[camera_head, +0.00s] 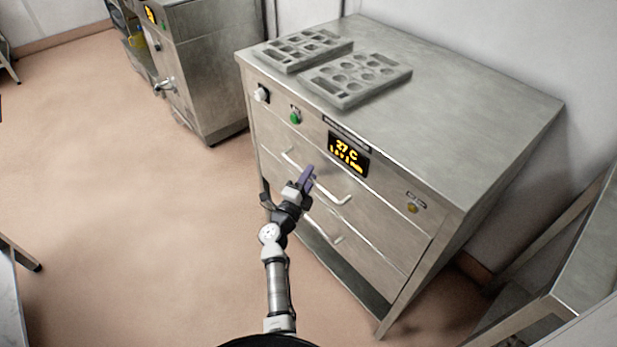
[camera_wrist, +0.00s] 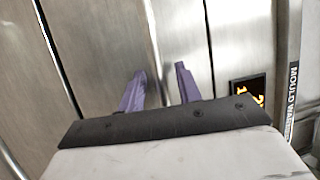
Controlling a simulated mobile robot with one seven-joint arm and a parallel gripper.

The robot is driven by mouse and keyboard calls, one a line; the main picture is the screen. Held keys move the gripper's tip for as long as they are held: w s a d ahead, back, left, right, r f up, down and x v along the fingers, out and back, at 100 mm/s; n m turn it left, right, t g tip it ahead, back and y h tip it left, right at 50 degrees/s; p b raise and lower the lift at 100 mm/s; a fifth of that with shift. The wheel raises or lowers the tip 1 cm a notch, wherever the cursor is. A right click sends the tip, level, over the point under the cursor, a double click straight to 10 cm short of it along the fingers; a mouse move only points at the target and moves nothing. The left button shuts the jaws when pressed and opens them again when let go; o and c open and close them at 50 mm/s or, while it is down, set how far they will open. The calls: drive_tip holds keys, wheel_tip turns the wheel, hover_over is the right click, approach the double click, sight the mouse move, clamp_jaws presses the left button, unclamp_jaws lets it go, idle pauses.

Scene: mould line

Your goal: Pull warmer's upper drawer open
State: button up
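The warmer (camera_head: 420,130) is a steel cabinet with a display reading 27 C. Its upper drawer (camera_head: 375,212) looks shut, its front flush with the cabinet. The drawer's pale bar handle (camera_head: 342,201) is partly hidden behind my gripper (camera_head: 307,178). In the wrist view my gripper (camera_wrist: 160,88) has its two purple fingers apart. The upper drawer's handle (camera_wrist: 151,25) runs down the picture between the fingers, against the drawer front (camera_wrist: 183,35). I cannot tell whether the fingertips reach past the bar or touch it.
The lower drawer's handle (camera_head: 338,239) sits below. Two mould trays (camera_head: 350,97) (camera_head: 290,62) lie on the warmer's top. Another steel machine (camera_head: 205,70) stands at the back left. A steel table (camera_head: 590,250) is close on the right. The floor (camera_head: 130,190) to the left is clear.

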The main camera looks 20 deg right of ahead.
drive_tip(key=shift+c, duration=0.4)
clamp_jaws()
drive_tip(key=shift+a, duration=0.1)
